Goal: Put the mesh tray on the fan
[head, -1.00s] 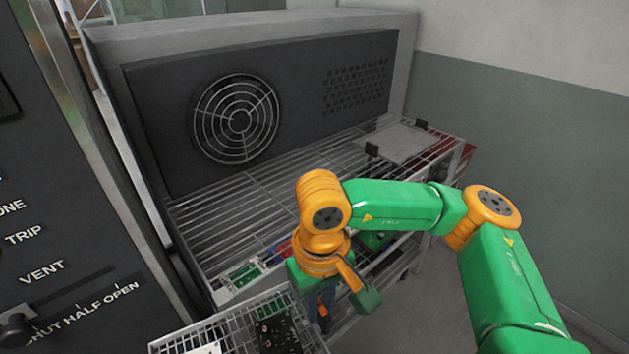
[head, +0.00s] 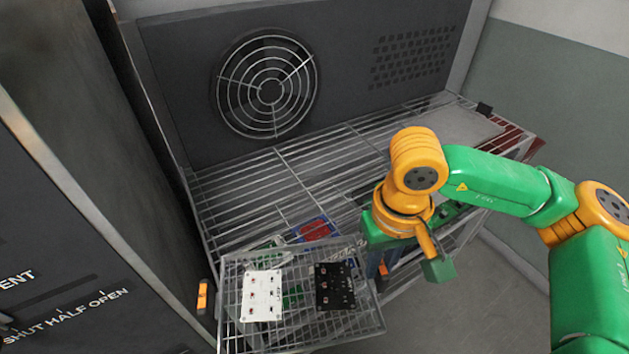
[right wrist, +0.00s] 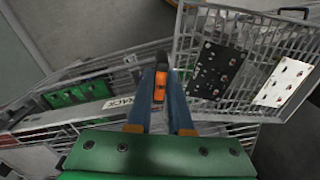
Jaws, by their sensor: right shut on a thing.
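The mesh tray (head: 372,325) is a shallow wire basket at the bottom middle of the head view. It carries a white board (head: 262,296) and a black board (head: 335,288). An orange handle (head: 203,298) shows at its left side. My right gripper (head: 383,270) is at its right side, shut on the other orange and black handle, seen between the fingers (right wrist: 160,92) in the right wrist view. The tray's wire wall (right wrist: 178,45) shows there too. The round fan (head: 268,90), behind a wire grille, is in the dark panel behind. My left gripper is out of view.
A wire rack shelf (head: 300,175) spans in front of the fan panel, its upper surface largely bare. Boards, one red and blue (head: 316,228), show near its front edge. A dark cabinet (head: 60,200) stands close on the left. Floor is open at lower right.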

